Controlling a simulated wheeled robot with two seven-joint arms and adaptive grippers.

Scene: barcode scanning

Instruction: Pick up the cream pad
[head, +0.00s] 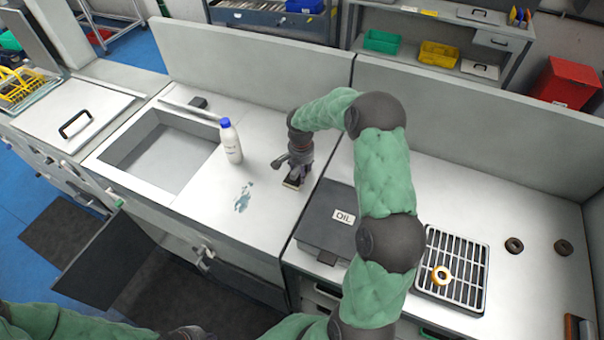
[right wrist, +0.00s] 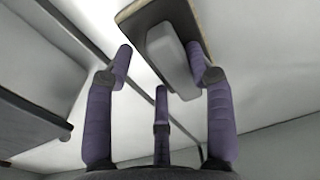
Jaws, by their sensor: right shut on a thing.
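The cream pad (head: 293,183) is a small flat block with a dark top and a pale edge, on the white counter right of the bottle. My right gripper (head: 297,163) comes down over it from above. In the right wrist view the pad (right wrist: 184,12) has a tan edge and a light grey raised handle (right wrist: 172,58). The fingers of my right gripper (right wrist: 160,68) are shut on this handle. I cannot tell whether the pad touches the counter. My left gripper is not in view; only part of my left arm shows at the bottom left.
A white bottle with a blue cap (head: 231,141) stands left of the pad, beside a sink (head: 160,150).

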